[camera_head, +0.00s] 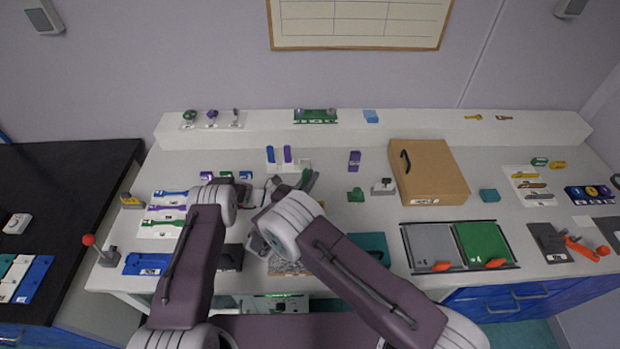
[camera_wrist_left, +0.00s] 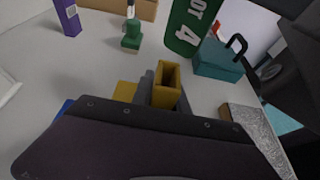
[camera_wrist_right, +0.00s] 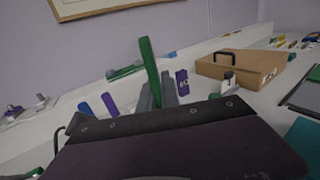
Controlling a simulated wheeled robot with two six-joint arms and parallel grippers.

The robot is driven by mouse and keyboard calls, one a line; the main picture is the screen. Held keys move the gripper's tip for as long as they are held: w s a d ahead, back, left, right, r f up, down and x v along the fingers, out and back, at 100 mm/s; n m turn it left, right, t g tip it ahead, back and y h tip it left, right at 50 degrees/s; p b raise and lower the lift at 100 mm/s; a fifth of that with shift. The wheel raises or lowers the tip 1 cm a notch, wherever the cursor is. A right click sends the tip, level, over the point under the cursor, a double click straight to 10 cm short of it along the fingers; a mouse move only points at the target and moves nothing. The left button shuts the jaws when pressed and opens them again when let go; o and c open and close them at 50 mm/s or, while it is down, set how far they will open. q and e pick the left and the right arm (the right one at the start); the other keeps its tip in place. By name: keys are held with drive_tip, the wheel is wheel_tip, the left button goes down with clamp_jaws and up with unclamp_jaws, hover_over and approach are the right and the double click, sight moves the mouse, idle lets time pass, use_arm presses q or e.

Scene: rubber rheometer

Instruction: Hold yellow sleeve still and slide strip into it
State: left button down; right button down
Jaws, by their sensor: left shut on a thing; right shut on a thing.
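The yellow sleeve (camera_wrist_left: 167,85) is a hollow rectangular tube, its open end showing in the left wrist view. My left gripper (camera_wrist_left: 155,92) is shut on it; in the head view this gripper (camera_head: 262,194) is partly hidden by my arms. The green strip (camera_wrist_right: 149,68) stands up, slightly tilted, from my right gripper (camera_wrist_right: 162,95), which is shut on it.
A cardboard box (camera_head: 428,172) stands behind on the right. A teal box (camera_head: 370,247) and a two-part tray (camera_head: 404,248) lie to the right.

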drive_tip(key=shift+f, duration=0.3)
drive_tip(key=shift+f, duration=0.25)
drive_tip(key=c, duration=1.6)
unclamp_jaws()
drive_tip(key=v, duration=0.2)
drive_tip(key=r+v, duration=0.1)
drive_tip(key=v, duration=0.4)
drive_tip(key=shift+s+a+r, duration=0.1)
drive_tip(key=shift+s+r, duration=0.05)
drive_tip(key=shift+s, duration=0.05)
